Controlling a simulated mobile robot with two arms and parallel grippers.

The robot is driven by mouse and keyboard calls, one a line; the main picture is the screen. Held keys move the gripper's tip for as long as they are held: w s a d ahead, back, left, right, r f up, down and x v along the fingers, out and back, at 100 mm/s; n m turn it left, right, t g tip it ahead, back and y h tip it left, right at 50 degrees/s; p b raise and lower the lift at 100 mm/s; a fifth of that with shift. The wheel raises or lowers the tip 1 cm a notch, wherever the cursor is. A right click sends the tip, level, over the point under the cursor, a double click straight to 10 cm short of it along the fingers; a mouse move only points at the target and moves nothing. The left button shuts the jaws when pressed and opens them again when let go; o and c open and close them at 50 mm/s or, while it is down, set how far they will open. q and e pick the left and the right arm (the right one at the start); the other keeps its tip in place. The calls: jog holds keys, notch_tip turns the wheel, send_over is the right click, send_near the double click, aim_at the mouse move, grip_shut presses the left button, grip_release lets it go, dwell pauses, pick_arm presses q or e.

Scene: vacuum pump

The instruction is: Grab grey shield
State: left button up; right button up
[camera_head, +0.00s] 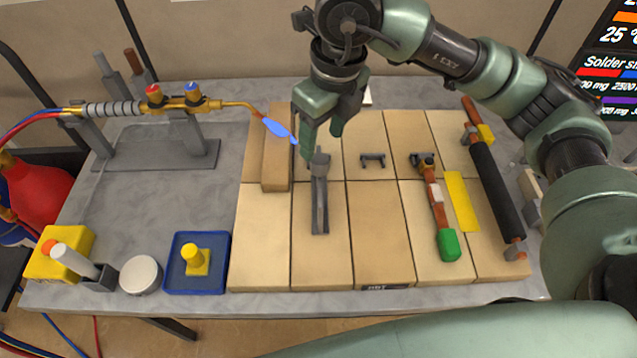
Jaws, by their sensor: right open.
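A grey, upright, slotted piece (320,192), which looks like the grey shield, stands on the tan blocks near the middle of the table; I cannot be sure it is the shield. My right gripper (322,146) points down just behind and above it, with its green fingers apart. One finger overlaps the top left of the grey piece in the picture; I cannot tell whether they touch. My left gripper is not in view.
A torch with a blue flame (279,129) points at the area left of my right gripper. A raised tan block (277,160) stands close to the left. A small dark bracket (373,160), a green-ended tool (449,244) and a black rod (497,190) lie to the right.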

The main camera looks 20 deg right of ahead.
aim_at(320, 159)
jog(key=f+p, duration=0.1)
jog(key=f, duration=0.1)
jog(key=f+p, duration=0.2)
jog(key=f, duration=0.1)
jog(key=shift+s+a+f, duration=0.15)
jog(key=shift+a+f, duration=0.05)
jog(key=shift+f, duration=0.4)
jog(key=c, duration=1.2)
jog(key=shift+a, duration=0.1)
